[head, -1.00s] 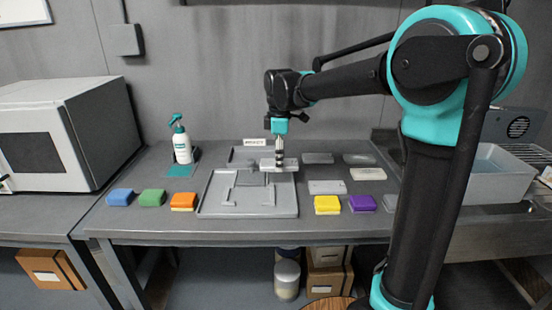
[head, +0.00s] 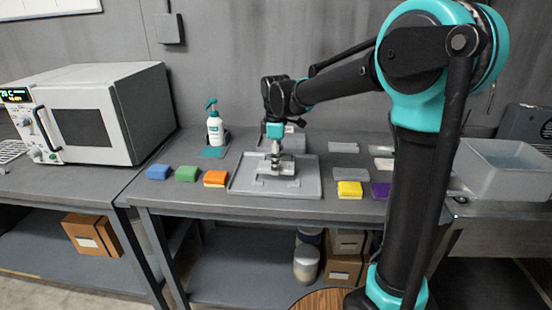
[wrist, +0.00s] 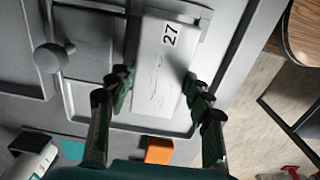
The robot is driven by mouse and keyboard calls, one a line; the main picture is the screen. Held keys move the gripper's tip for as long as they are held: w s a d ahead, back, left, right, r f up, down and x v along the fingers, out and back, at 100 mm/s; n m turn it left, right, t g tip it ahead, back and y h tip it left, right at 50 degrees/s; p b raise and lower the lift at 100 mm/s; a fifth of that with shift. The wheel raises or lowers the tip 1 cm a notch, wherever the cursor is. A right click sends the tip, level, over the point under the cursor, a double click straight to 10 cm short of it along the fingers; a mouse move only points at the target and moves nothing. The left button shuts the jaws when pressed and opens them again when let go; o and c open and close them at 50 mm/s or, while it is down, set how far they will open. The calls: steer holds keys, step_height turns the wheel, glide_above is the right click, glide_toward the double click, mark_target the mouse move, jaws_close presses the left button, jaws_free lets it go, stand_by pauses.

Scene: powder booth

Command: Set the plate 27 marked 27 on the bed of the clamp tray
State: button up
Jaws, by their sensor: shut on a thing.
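The plate 27 (wrist: 155,65) is a pale flat plate with a black "27" near its far end in the wrist view. My gripper (wrist: 160,84) is shut on it, a finger at each long side. In the head view my gripper (head: 276,156) points down over the grey clamp tray (head: 308,188), with the plate (head: 272,168) low over the tray's middle. The tray's raised rails and a round grey knob (wrist: 48,57) show beside the plate in the wrist view. I cannot tell whether the plate touches the bed. The gripper and plate hide part of the bed.
Yellow (head: 349,189) and purple (head: 380,190) sponges and several plates lie right. A microwave-like unit (head: 95,115) stands left.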

steer(key=shift+f, duration=0.25)
steer(key=shift+f, duration=1.45)
stand_by(1.6)
steer(key=o, duration=1.6)
